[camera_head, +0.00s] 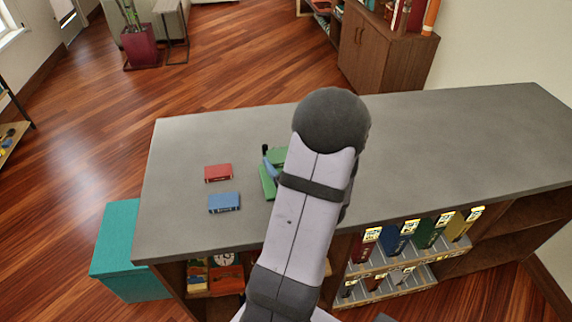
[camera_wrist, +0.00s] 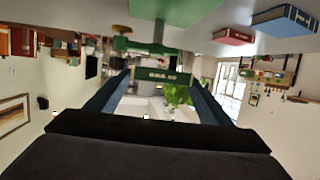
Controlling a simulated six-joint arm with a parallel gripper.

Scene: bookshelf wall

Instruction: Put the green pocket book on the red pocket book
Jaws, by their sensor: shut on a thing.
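The red pocket book (camera_head: 218,173) lies flat on the grey counter, left of my gripper (camera_head: 270,160). It also shows at the upper right of the upside-down wrist view (camera_wrist: 234,37). My gripper is shut on the green pocket book (camera_wrist: 155,76), with its lettered spine between the blue fingertips. In the head view, my arm hides much of the gripper, and a green patch shows beside the fingers. The held book appears apart from the red one.
A blue book (camera_head: 224,202) lies just in front of the red one. A green object (camera_wrist: 180,10) with a flat part and a post stands by my gripper; its lower part (camera_head: 268,182) shows beside my arm. The counter (camera_head: 440,135) is clear at right.

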